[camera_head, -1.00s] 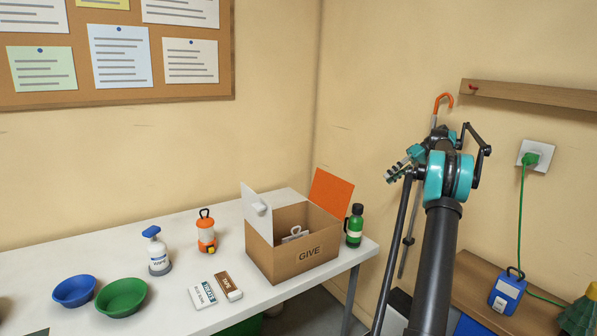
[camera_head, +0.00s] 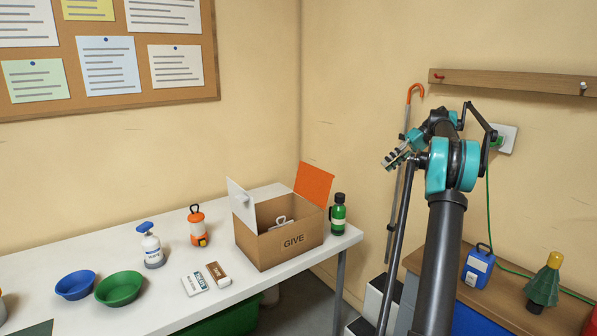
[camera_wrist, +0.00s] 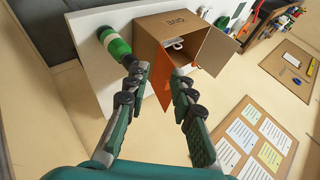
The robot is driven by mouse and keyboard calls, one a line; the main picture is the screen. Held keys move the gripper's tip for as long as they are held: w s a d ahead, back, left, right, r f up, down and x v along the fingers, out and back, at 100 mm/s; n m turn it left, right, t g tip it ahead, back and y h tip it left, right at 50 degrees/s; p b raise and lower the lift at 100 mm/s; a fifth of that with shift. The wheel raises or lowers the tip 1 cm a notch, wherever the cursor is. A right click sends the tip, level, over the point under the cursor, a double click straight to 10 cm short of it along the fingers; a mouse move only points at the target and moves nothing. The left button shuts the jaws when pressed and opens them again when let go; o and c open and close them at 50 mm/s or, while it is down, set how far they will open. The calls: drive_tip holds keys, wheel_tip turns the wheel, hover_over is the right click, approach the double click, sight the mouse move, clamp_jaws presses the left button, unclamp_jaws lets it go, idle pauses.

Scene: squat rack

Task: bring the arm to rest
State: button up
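My gripper (camera_head: 397,158) is raised in the air to the right of the table, in front of the wall. In the wrist view my gripper (camera_wrist: 160,85) has its two fingers apart with nothing between them, so it is open and empty. Beyond the fingers the wrist view shows the cardboard box (camera_wrist: 185,38) and the green bottle (camera_wrist: 116,46), both apart from the gripper.
The GIVE box (camera_head: 290,243) and green bottle (camera_head: 338,214) stand at the right end of the white table (camera_head: 212,303). A cane (camera_head: 400,180) hangs close behind my arm. A low cabinet (camera_head: 509,297) with a blue jug (camera_head: 478,266) stands at the right.

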drive_tip(key=s+a+f+m+t+h, duration=0.1)
drive_tip(key=s+a+f+m+h, duration=0.15)
drive_tip(key=s+a+f, duration=0.4)
drive_tip(key=s+a+f+m+t+h, duration=0.1)
drive_tip(key=s+a+f+h, duration=0.25)
drive_tip(key=s+a, duration=0.5)
drive_tip(key=s+f+t+h, duration=0.1)
drive_tip(key=s+f, duration=0.4)
drive_tip(key=s, duration=0.4)
drive_tip(key=s+f+m+t+h, duration=0.1)
drive_tip(key=s+f, duration=0.5)
drive_tip(key=s, duration=0.4)
drive_tip(key=s+f+t+h, duration=0.1)
drive_tip(key=s+f, duration=0.5)
drive_tip(key=s, duration=0.4)
drive_tip(key=shift+s+a+f+m+h, duration=0.15)
drive_tip(key=shift+s+a+m+h, duration=0.05)
drive_tip(key=shift+a+m+h, duration=0.15)
